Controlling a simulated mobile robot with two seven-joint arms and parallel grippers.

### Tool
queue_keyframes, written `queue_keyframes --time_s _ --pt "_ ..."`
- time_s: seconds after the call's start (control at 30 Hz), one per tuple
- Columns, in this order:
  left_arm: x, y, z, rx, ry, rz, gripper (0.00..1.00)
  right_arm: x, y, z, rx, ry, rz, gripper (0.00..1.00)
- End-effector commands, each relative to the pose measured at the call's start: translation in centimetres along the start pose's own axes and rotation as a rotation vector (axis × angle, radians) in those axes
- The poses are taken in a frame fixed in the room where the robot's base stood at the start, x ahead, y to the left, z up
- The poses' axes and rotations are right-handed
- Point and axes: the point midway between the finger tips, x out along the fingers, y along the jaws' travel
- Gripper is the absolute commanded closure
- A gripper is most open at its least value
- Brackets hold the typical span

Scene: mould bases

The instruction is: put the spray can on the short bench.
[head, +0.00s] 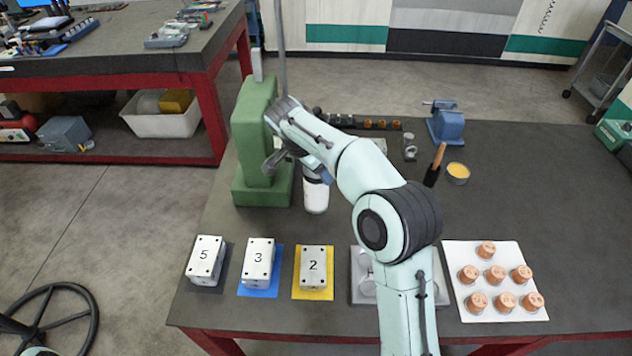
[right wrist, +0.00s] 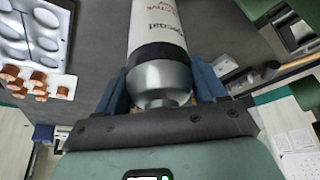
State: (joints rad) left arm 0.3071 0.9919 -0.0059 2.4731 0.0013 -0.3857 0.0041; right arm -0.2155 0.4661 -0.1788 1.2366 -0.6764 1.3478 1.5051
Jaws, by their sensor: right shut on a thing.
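The spray can (head: 316,196) has a white body and hangs or stands beside the green press on the near bench. I cannot tell whether its base touches the bench top. My right gripper (head: 313,172) is shut on it, near its upper end. In the right wrist view the can (right wrist: 160,58) shows a grey tapered end and a black band between my blue fingers (right wrist: 160,90). Two red-framed benches show: the near one (head: 550,210) and one at the upper left (head: 110,55). Which is the short bench I cannot tell. My left gripper is not in view.
The green press (head: 255,140) stands left of the can. Numbered white blocks on mats (head: 313,268), a grey mould plate (head: 360,290) and a white sheet (head: 460,255) with copper pieces line the front edge. A blue vise (head: 446,125) stands behind. Floor separates the benches.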

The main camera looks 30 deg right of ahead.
Motion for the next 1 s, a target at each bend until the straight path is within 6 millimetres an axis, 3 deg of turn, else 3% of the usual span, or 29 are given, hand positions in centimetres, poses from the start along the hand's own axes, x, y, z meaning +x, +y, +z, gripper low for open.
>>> queue_keyframes --time_s 0.17,0.4,0.8,0.83,0.9,1.0 --pt "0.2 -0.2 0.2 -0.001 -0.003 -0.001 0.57 0.9 0.0 0.4 0.000 0.001 -0.001 0.96" --pt "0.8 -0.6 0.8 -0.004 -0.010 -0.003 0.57 4.1 0.0 1.7 0.000 0.001 0.000 0.96" --pt "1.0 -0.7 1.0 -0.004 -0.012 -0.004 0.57 4.5 -0.1 1.9 0.000 0.001 -0.003 0.96" --pt "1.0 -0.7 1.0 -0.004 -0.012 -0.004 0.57 4.6 -0.1 1.9 0.000 0.001 -0.002 0.23" --pt "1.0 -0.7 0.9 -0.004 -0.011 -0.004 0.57 4.5 -0.1 1.9 0.000 0.001 -0.002 0.04" --pt "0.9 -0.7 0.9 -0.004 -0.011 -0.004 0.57 4.5 -0.1 1.9 0.000 0.001 -0.002 0.04"
